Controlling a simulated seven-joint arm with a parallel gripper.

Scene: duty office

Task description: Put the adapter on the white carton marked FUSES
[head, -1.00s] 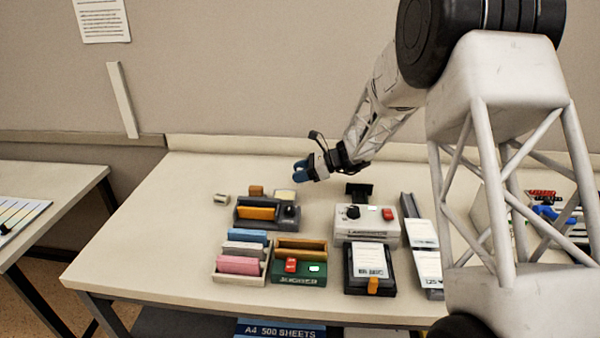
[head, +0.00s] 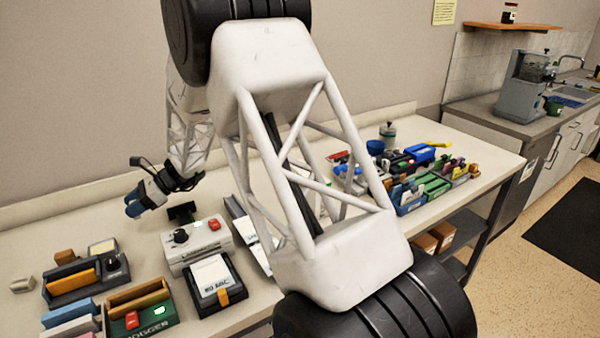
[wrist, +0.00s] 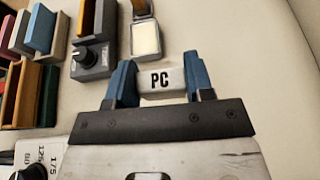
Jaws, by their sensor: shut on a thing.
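My gripper (head: 134,205) is above the back of the bench, left of my arm's large links. In the wrist view its blue fingers (wrist: 161,80) are shut on a small white block marked PC (wrist: 175,77), held between the tips. It may be the adapter; its full shape is partly hidden. I cannot make out a white carton marked FUSES in any view. My arm covers part of the bench's middle.
On the bench (head: 120,205) at left are a grey control box (head: 195,245), a black tray with a white card (head: 213,283) and a grey holder (head: 87,277). Crowded coloured bins (head: 410,200) stand at right. Brown boxes (head: 425,243) sit on the shelf below. A coffee machine (head: 522,85) stands beyond.

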